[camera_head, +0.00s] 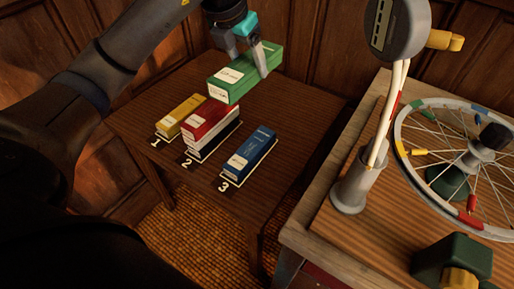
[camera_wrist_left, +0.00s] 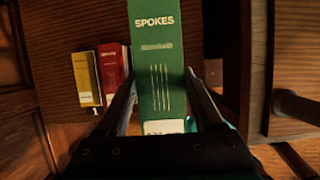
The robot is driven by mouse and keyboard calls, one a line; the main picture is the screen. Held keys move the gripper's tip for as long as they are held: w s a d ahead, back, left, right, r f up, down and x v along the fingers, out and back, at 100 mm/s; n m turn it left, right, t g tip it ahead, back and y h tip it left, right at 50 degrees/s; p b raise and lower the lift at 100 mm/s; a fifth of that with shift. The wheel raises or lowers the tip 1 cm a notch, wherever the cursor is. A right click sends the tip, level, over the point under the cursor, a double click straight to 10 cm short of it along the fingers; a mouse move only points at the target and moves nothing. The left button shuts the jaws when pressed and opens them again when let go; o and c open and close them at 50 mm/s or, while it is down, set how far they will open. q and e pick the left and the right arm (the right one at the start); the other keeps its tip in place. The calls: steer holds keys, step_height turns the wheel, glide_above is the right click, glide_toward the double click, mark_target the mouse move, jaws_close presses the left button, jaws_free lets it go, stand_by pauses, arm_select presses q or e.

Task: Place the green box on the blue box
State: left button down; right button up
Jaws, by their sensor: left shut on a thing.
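My left gripper (camera_head: 258,60) is shut on the green box (camera_head: 234,80), holding it raised above the far part of the small dark table. In the left wrist view the green box (camera_wrist_left: 157,60), marked SPOKES, sits between the two fingers. The blue box (camera_head: 250,153) lies on the table at the outlined place numbered 3, below and apart from the green box. Its top is uncovered. My right gripper is not in view.
The yellow box (camera_head: 181,115) lies at place 1 and the red box (camera_head: 210,120) at place 2, left of the blue box. A wooden bench (camera_head: 318,235) at right carries a spoked wheel (camera_head: 403,180) and a grey holder (camera_head: 352,190). Wood panelling stands behind.

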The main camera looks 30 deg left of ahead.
arm_select(q)
step_height(320, 180, down, 3)
steer(key=shift+f+b, duration=0.2)
steer(key=shift+b, duration=0.95)
steer(key=shift+s+f+b, duration=0.1)
steer(key=shift+f+b, duration=0.2)
steer(key=shift+f, duration=0.15)
step_height(320, 180, down, 6)
steer(key=b, duration=0.2)
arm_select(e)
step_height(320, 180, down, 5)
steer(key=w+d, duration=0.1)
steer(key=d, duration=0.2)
arm_select(q)
steer(key=b, duration=0.2)
glide_above(254, 144)
steer(key=s, duration=0.2)
step_height(254, 144, down, 8)
steer(key=shift+w+f, duration=0.15)
steer(key=shift+f, duration=0.1)
steer(key=shift+f+b, duration=0.7)
steer(key=shift+f, duration=1.35)
steer(key=shift+a+f, duration=0.1)
steer(key=shift+f, duration=0.25)
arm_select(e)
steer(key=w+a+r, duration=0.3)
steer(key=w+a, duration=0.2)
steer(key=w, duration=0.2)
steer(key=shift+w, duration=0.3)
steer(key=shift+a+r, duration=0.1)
